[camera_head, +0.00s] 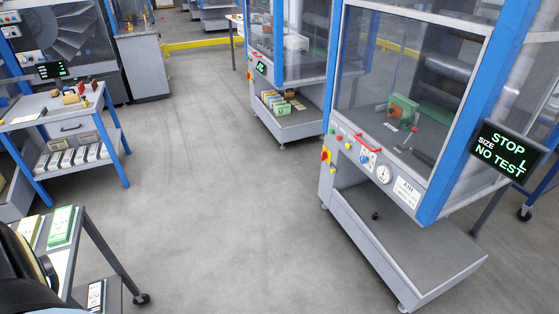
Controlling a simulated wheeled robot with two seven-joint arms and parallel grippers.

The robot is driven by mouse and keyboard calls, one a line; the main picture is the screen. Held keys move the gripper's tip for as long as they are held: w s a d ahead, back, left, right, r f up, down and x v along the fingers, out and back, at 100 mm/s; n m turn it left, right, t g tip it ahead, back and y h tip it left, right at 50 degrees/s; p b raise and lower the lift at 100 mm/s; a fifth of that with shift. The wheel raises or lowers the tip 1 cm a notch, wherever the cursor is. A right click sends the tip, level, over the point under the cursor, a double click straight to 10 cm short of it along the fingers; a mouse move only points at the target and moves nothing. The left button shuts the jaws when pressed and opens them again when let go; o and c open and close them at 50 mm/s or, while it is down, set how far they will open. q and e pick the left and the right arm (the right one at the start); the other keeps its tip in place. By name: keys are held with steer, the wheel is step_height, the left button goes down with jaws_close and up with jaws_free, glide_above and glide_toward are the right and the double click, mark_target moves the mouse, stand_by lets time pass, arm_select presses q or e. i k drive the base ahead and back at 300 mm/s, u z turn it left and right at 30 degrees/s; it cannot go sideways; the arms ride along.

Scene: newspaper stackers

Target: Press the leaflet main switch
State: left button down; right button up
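A red-and-yellow rotary switch (326,155) is on the left corner of the near blue-framed machine's front panel (352,160). A smaller red-and-yellow switch (251,76) shows on the farther blue-framed machine. I cannot read which one is labelled leaflet. The near panel also carries small green, red and yellow buttons, a blue-and-white knob (364,159), a red handle (368,143) and a round gauge (384,174). A black screen (507,150) reads STOP, SIZE L, NO TEST. Neither gripper is in view.
A workbench (70,120) with small parts stands at the left. A cart (60,265) with green-and-white packs is at the bottom left, beside a dark part of mine. The near machine's lower shelf (400,245) juts out. The grey floor between is clear.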

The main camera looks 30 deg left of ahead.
mark_target(324, 155)
steer(key=u, duration=0.35)
steer(key=k, duration=0.4)
steer(key=u, duration=1)
steer(key=i, duration=3.1)
steer(key=z, duration=1.6)
steer(key=i, duration=0.75)
steer(key=z, duration=0.7)
